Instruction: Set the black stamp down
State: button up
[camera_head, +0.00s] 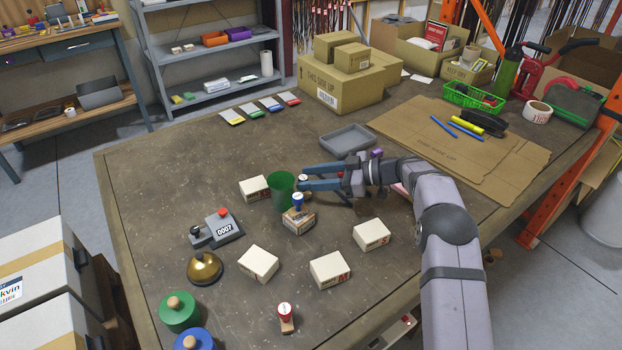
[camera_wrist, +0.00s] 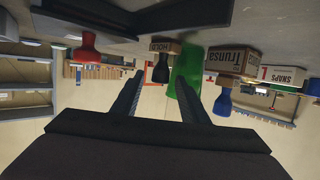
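The black stamp (camera_wrist: 160,70) shows in the wrist view, where the scene appears upside down. Its black handle is between the fingertips of my gripper (camera_wrist: 160,76), with clear gaps at both sides. Its wooden base meets the table surface, beside a green cup (camera_wrist: 184,75). In the head view my gripper (camera_head: 303,177) reaches left over the table, its two blue fingers spread. A small pale-topped piece (camera_head: 303,179), seemingly the stamp's top, shows at the fingertips; the rest is hidden.
A blue-handled stamp (camera_head: 298,203) stands on a small box close in front of the fingers. The green cup (camera_head: 279,195) is just left of them. Small white boxes (camera_head: 330,270), a brass bell (camera_head: 205,267) and a grey tray (camera_head: 347,139) are around.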

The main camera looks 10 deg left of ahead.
jog(key=b+v, duration=0.1)
jog(key=v, duration=1)
jog(key=shift+d, duration=0.4)
jog(key=shift+r, duration=0.1)
